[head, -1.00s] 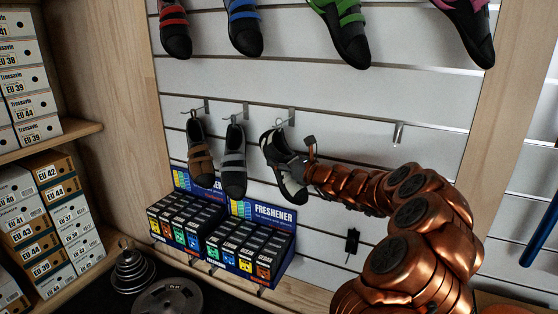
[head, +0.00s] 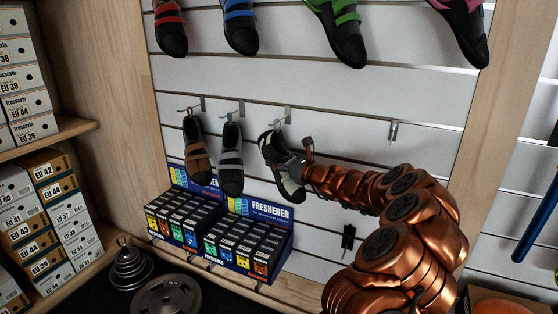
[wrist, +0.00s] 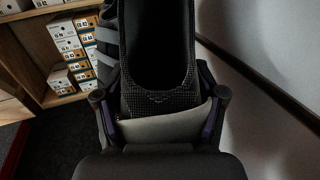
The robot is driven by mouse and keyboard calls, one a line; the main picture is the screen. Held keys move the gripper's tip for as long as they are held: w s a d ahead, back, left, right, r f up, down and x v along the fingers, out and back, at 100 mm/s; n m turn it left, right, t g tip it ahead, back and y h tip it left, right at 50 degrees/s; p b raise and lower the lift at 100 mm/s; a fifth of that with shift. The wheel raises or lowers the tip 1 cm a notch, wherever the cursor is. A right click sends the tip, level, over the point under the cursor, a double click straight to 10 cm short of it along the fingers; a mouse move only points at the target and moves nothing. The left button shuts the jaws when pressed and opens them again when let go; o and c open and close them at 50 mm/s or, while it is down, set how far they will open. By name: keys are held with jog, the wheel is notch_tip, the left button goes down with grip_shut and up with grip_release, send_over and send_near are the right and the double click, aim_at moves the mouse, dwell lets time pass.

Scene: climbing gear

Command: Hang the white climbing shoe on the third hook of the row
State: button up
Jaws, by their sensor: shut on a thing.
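The white climbing shoe (head: 271,152), with black parts, hangs toe down in front of the slatted wall. My gripper (head: 301,166) is shut on it from the right. In the wrist view the two fingers (wrist: 158,112) press on both sides of the shoe's pale heel band, and the dark shoe opening (wrist: 158,45) faces the camera. The third hook (head: 286,115) is just above the shoe's upper end. I cannot tell whether the shoe's loop is around the hook or only beside it.
A brown shoe (head: 195,150) and a grey shoe (head: 231,160) hang on the first two hooks, close to the left. A fourth hook (head: 393,131) is empty. Freshener boxes (head: 245,240) stand below. Several shoes hang in the row above.

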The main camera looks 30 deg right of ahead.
jog(key=o, duration=1.4)
jog(key=shift+v, duration=6)
